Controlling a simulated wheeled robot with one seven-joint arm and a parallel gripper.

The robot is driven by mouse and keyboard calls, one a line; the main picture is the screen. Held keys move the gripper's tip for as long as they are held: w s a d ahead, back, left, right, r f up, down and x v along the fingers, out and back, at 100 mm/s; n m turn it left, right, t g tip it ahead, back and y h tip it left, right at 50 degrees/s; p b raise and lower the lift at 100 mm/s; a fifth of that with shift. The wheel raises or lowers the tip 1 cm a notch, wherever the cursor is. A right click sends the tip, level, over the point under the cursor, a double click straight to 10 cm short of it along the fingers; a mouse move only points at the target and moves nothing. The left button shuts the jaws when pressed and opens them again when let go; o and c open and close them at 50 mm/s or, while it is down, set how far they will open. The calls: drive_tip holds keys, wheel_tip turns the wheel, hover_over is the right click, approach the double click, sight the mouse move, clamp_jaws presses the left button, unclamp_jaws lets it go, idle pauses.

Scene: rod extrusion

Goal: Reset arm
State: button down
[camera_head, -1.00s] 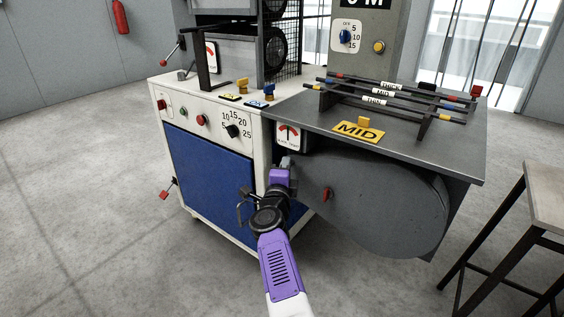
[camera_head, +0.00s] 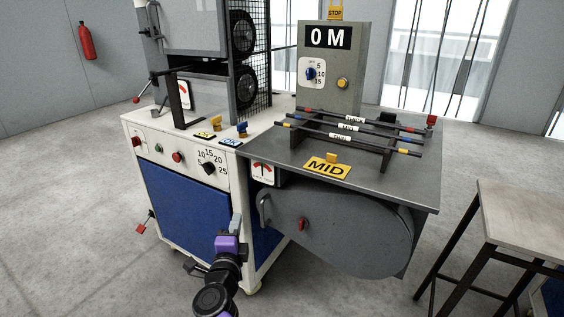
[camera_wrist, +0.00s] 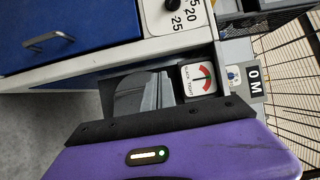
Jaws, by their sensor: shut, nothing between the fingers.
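My gripper (camera_head: 236,222) is at the bottom centre of the head view, with its purple body and grey tip in front of the machine's blue door (camera_head: 185,190). It is shut with nothing in it, and it appears apart from the machine. In the wrist view my purple gripper body (camera_wrist: 170,158) fills the bottom; its fingertips cannot be made out there. The rod extrusion machine (camera_head: 160,128) stands ahead, with a grey rounded drum cover (camera_head: 345,235) under its right-hand table (camera_head: 400,190).
Rods (camera_head: 350,127) lie across a black rack on the table, behind a yellow MID sign (camera_head: 327,168). A display reading 0 M (camera_head: 328,37) stands behind. A wooden-topped bench (camera_head: 525,215) stands at the right. The floor at the left (camera_head: 60,230) is clear.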

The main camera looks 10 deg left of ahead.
drive_tip(key=s+d+r+n+t+y, duration=0.1)
drive_tip(key=s+d+r+n+t, duration=0.1)
drive_tip(key=d+r+n, duration=0.35)
drive_tip(key=s+d+f+n+y, duration=0.1)
drive_tip(key=s+d+f+n, duration=0.3)
drive_tip(key=s+d, duration=0.55)
drive_tip(key=s+d+f+n+y, duration=0.1)
drive_tip(key=s+d+n, duration=0.4)
drive_tip(key=s+d, duration=0.45)
drive_tip(key=s+d+n+g+h, duration=0.1)
drive_tip(key=s+d+g+h, duration=0.1)
drive_tip(key=s+d, duration=0.65)
drive_tip(key=s+d+g+h, duration=0.1)
drive_tip(key=s+d+h, duration=0.15)
drive_tip(key=s, duration=1.05)
drive_tip(key=s+d+n+g+h, duration=0.1)
drive_tip(key=s+d+g, duration=0.1)
drive_tip(key=s+d, duration=0.7)
wheel_tip(320, 180, up, 22)
drive_tip(key=s+a+p, duration=0.2)
drive_tip(key=p, duration=2)
